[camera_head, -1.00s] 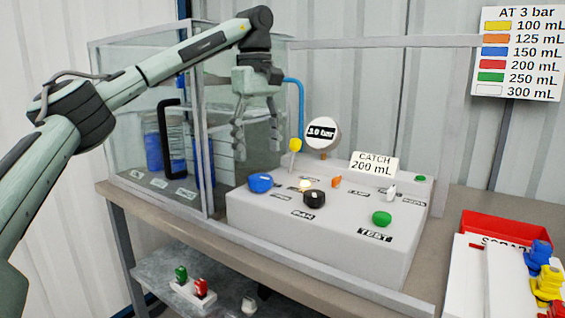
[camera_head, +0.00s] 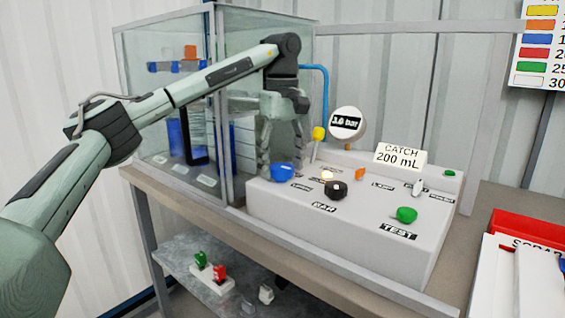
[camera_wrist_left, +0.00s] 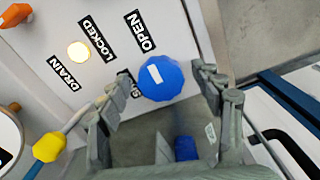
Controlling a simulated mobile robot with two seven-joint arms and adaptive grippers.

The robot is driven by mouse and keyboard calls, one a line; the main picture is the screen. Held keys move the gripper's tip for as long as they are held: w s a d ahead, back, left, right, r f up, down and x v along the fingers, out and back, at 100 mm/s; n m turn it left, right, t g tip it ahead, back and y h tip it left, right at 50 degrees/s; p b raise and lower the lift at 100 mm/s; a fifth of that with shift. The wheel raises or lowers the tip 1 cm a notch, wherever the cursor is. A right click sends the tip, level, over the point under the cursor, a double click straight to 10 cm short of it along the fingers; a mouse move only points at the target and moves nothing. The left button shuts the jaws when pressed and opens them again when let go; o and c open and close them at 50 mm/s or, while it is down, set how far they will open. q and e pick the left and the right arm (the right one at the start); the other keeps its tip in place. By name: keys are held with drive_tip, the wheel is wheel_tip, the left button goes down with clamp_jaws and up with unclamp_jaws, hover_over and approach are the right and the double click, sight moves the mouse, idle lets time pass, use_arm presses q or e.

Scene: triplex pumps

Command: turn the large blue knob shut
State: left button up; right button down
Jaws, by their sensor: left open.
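The large blue knob (camera_head: 281,173) sits at the left end of the grey panel's top. My left gripper (camera_head: 281,162) points down over it, open, with its fingers on either side. In the left wrist view the blue knob (camera_wrist_left: 165,88) lies between the spread fingers of the left gripper (camera_wrist_left: 155,79), with small gaps seeming to show on both sides. A white mark on the knob sits toward its upper left. An OPEN label (camera_wrist_left: 141,33) is beside the knob; another label, starting with S, is partly hidden by a finger. My right gripper is out of view.
Near the knob are a lit yellowish lamp (camera_wrist_left: 77,52) by LOCKED and DRAIN labels, a black knob (camera_head: 336,190), a yellow knob (camera_head: 319,133) and a round gauge (camera_head: 346,124) on a stalk. A glass-walled tank (camera_head: 150,95) stands close behind and left of the gripper.

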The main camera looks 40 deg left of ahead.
use_arm(q)
drive_tip(key=c, duration=1.2)
drive_tip(key=shift+o, duration=0.2)
drive_tip(key=shift+n, duration=0.3)
drive_tip(key=n, duration=0.3)
drive_tip(key=shift+w+n, duration=0.1)
drive_tip(key=shift+n, duration=0.3)
drive_tip(key=n, duration=0.4)
drive_tip(key=shift+w, duration=0.1)
drive_tip(key=n, duration=0.5)
drive_tip(key=shift+w+a+r, duration=0.1)
drive_tip(key=shift+a+n, duration=0.1)
drive_tip(key=shift+n, duration=2.1)
drive_tip(key=o, duration=1.2)
drive_tip(key=shift+c, duration=0.2)
